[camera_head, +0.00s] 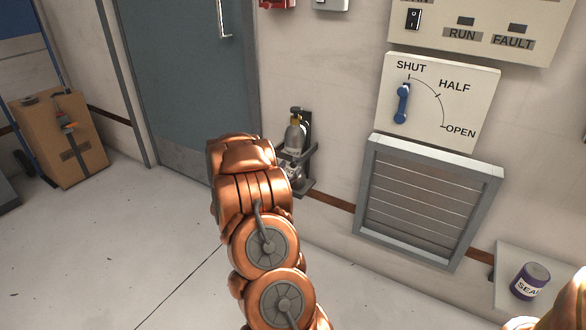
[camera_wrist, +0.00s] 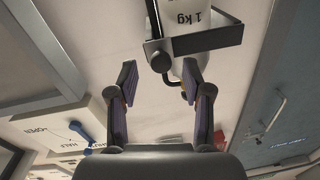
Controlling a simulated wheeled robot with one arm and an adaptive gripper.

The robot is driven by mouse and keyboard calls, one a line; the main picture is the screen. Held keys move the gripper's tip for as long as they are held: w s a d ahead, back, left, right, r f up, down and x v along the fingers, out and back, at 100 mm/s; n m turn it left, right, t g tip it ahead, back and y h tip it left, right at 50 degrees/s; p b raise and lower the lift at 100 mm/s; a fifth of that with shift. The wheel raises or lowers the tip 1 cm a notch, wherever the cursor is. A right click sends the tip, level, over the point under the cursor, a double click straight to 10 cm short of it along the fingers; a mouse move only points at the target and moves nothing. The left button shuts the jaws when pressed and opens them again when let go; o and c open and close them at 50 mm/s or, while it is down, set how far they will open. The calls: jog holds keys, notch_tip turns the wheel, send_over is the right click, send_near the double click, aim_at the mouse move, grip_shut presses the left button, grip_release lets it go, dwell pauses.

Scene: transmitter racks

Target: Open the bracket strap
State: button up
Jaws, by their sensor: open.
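A small pale cylinder with a brassy top (camera_head: 295,137) stands upright in a dark bracket (camera_head: 308,172) on the wall, right of the door. In the upside-down wrist view the white cylinder (camera_wrist: 190,17) reads "1 kg". A dark strap (camera_wrist: 212,41) crosses its front and looks closed, with a dark block with a round part (camera_wrist: 159,55) at its left end. My gripper (camera_wrist: 159,70) is open and empty, its purple-padded fingers apart just short of the block, with no contact visible. In the head view my arm hides the gripper.
A wall panel (camera_head: 440,100) with a blue lever (camera_head: 402,103) at SHUT is to the right, above a louvred vent (camera_head: 425,205). A purple can (camera_head: 530,281) sits on a ledge lower right. A grey door (camera_head: 190,85) and a cardboard box (camera_head: 60,135) are left.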

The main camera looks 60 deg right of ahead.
aim_at(292, 166)
jog(key=shift+w+d+b, duration=0.2)
jog(key=shift+d+b, duration=0.1)
jog(key=shift+d, duration=1.35)
jog(key=shift+c, duration=0.2)
grip_shut()
